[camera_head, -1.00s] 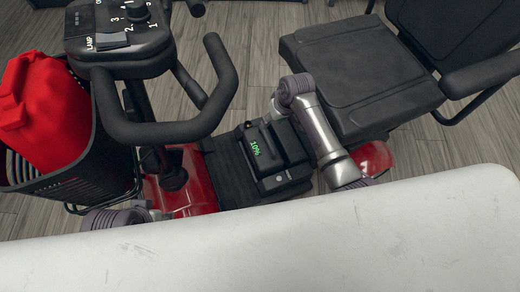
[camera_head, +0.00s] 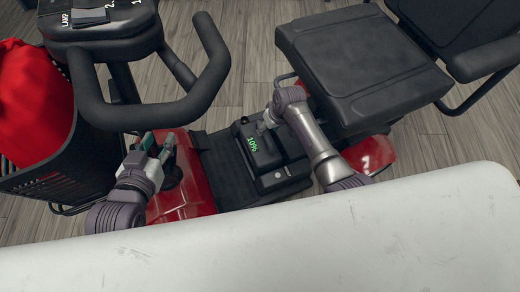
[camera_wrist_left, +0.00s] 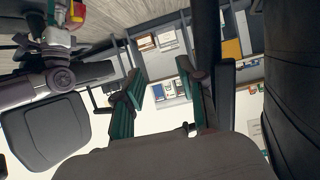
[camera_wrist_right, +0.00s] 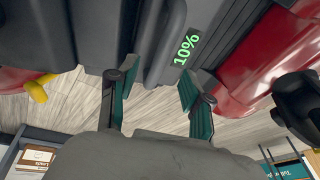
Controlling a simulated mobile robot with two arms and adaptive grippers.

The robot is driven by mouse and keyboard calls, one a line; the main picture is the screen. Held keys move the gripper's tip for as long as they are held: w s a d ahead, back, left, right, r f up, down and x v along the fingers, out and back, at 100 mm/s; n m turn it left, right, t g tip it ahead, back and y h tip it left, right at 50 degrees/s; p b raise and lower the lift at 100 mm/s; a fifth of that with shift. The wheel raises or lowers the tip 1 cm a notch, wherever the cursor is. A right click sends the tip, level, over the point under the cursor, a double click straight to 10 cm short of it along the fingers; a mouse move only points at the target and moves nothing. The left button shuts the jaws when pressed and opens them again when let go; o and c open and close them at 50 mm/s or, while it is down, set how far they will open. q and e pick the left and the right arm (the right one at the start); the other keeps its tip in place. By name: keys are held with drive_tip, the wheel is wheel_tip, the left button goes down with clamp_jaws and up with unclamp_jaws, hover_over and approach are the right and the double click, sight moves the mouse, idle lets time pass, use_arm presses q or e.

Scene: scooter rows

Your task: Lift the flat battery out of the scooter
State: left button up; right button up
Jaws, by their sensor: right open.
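The flat battery (camera_head: 262,158) is a dark block with a green 10% display, seated in the scooter's floor between the red body parts. It also fills the upper middle of the right wrist view (camera_wrist_right: 160,40), its display readable. My right gripper (camera_wrist_right: 158,100) is open, its teal-lined fingers apart close to the battery; I cannot tell whether they touch it. In the head view my right gripper (camera_head: 268,122) is at the battery's far end, partly hidden by its wrist. My left gripper (camera_head: 158,143) is open and empty over the red front body, left of the battery.
The scooter's handlebar (camera_head: 215,75) and a basket with a red bag (camera_head: 35,100) stand at the left. The black seat (camera_head: 360,65) is at the right. A worn white surface (camera_head: 270,240) crosses the front. Shelves (camera_wrist_left: 175,60) show in the left wrist view.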

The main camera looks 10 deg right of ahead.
sight(266, 134)
drive_tip(key=shift+f, duration=0.25)
drive_tip(key=b+x, duration=0.2)
drive_tip(key=x, duration=0.1)
drive_tip(key=shift+f, duration=0.15)
use_arm(q)
wheel_tip(266, 134, up, 14)
drive_tip(key=w+d+t+h+b, duration=0.1)
drive_tip(key=d+t+h, duration=0.1)
drive_tip(key=t, duration=0.7)
drive_tip(key=shift+d+m+h, duration=0.2)
drive_tip(key=shift+m+h, duration=0.1)
drive_tip(key=shift+h, duration=0.3)
use_arm(e)
drive_tip(key=shift+x, duration=1.05)
use_arm(q)
drive_tip(key=shift+w+f, duration=0.1)
use_arm(e)
drive_tip(key=shift+f, duration=0.2)
clamp_jaws()
drive_tip(key=shift+w+r, duration=0.2)
